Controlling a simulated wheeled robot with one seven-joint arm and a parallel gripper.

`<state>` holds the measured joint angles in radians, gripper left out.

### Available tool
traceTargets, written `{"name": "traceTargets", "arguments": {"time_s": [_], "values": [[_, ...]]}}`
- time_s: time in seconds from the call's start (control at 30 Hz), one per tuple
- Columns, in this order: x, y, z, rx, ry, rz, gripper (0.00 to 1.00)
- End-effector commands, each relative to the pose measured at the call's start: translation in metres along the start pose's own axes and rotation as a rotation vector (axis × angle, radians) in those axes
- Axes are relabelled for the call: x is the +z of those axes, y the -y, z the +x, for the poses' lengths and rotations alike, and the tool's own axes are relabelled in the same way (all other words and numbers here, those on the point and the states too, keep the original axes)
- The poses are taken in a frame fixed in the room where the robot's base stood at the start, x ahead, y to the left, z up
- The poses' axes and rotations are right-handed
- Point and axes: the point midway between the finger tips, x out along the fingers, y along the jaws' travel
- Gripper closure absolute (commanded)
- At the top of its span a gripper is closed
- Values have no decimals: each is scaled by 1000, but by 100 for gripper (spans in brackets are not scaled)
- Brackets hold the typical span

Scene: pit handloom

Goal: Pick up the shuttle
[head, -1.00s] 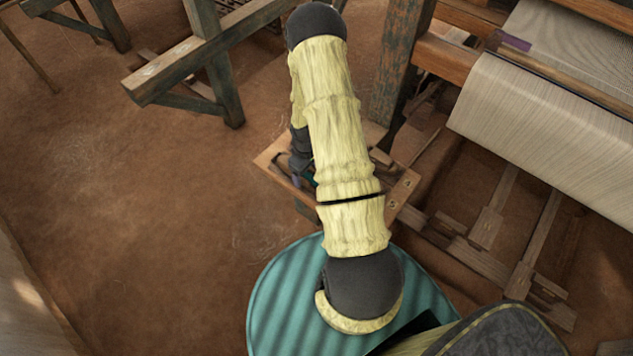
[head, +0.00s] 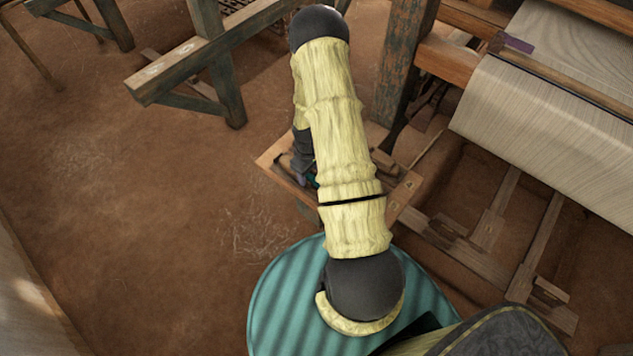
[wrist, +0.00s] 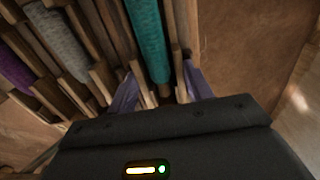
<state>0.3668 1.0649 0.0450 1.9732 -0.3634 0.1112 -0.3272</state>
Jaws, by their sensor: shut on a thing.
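In the head view, my arm covers most of the gripper and the shuttle, with only a bit of teal showing over the wooden tray (head: 408,190).
Shuttles with grey yarn (wrist: 58,38) and purple yarn (wrist: 14,72) lie to the left in the wrist view. The loom with its pale cloth (head: 530,125) and a post (head: 400,65) stand to the right of the tray. A wooden beam frame (head: 190,65) is behind left. The earth floor at left is open.

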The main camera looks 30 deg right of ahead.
Motion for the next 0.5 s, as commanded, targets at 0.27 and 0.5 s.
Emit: {"name": "traceTargets", "arguments": {"time_s": [0.27,0.5], "values": [[-1,-1,-10,2,-3,0,80],[-2,0,-45,3,-5,0,80]]}}
